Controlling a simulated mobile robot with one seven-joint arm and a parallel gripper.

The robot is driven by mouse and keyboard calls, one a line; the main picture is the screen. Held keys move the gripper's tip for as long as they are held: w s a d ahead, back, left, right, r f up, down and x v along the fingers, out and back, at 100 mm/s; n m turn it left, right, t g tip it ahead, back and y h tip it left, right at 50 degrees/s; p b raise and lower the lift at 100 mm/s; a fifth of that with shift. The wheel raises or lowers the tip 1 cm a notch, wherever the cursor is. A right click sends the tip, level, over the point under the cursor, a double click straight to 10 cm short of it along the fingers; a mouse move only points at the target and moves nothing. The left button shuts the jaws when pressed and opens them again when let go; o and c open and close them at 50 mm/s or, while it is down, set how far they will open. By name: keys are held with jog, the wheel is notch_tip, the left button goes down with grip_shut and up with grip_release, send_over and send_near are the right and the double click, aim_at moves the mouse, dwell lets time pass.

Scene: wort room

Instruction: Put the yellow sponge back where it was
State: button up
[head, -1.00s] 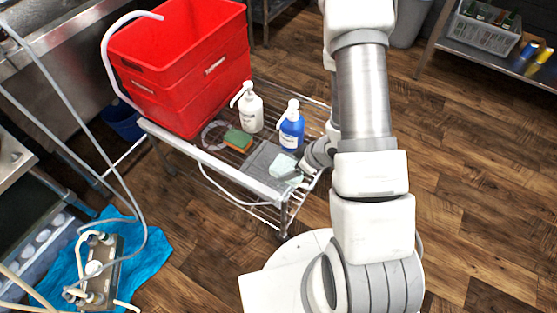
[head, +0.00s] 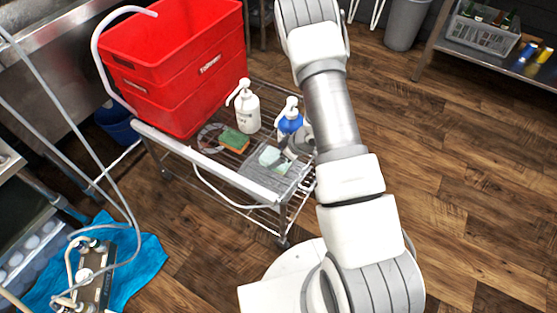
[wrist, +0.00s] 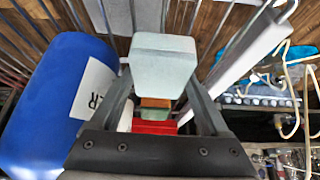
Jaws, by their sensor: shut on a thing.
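My gripper (wrist: 163,82) is shut on a pale mint-grey block (wrist: 163,62), held between its two fingers. In the head view the block (head: 269,156) is over the grey mat on the wire cart, with my gripper (head: 286,152) at its right. I cannot tell how high it is above the mat. A sponge with a green top and an orange-yellow side (head: 235,140) lies on the cart, left of and behind the block, apart from my gripper. An orange strip beyond the block in the wrist view may be this sponge (wrist: 155,102). No all-yellow sponge is clear.
A white pump bottle (head: 247,108) stands behind the sponge. A blue pump bottle (head: 289,122) stands close to my gripper; its body fills the wrist view's left (wrist: 62,95). Stacked red crates (head: 185,75) occupy the cart's left. The grey mat (head: 262,182) has bare room.

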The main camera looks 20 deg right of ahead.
jog(key=shift+f, duration=0.1)
jog(key=shift+f, duration=0.15)
jog(key=o, duration=1)
jog(key=shift+o, duration=0.2)
